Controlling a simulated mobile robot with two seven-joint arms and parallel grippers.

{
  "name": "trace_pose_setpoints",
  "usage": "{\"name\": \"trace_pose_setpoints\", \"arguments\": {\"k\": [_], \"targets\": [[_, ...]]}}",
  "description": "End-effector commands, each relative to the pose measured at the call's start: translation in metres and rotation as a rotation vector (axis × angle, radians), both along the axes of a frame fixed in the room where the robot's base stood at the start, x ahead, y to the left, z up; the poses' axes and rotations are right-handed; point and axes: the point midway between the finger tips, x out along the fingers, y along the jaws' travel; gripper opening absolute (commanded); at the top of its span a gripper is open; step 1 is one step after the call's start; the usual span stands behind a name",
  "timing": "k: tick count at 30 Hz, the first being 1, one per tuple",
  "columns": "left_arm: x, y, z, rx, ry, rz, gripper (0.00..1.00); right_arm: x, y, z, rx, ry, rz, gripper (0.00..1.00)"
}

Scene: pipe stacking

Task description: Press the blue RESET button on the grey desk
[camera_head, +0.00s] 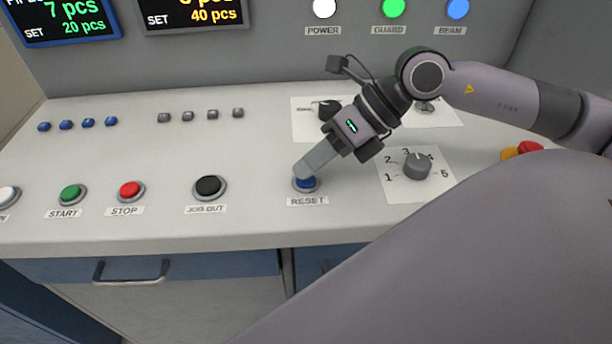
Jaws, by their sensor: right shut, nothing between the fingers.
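The blue RESET button (307,185) sits in a metal ring on the grey desk (150,225), above its RESET label (307,201). My right gripper (301,174) is shut and empty, reaching down from the upper right. Its fingertips are at the top of the button and cover its upper left part. They look to be in contact, but I cannot tell how far the button is pressed. My left gripper is out of view.
Left of RESET are the black JOG OUT button (208,186), the red STOP button (130,190) and the green START button (71,194). A numbered rotary knob (417,167) stands to the right. POWER, GUARD and BEAM lamps (394,8) glow on the back panel.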

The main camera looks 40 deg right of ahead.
Motion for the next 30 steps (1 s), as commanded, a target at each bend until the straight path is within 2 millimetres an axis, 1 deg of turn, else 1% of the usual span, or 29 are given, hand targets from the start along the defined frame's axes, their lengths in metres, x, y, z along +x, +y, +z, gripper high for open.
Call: {"name": "trace_pose_setpoints", "arguments": {"k": [10, 21, 30], "targets": [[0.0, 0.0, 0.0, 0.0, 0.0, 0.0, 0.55, -0.001, 0.0, -0.001, -0.001, 0.003, 0.001, 0.0], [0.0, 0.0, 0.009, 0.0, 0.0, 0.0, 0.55, 0.0, 0.0, 0.015, -0.001, 0.002, 0.001, 0.0], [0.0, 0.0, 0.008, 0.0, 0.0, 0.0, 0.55, 0.0, 0.0, 0.015, 0.0, 0.001, 0.001, 0.0]]}}
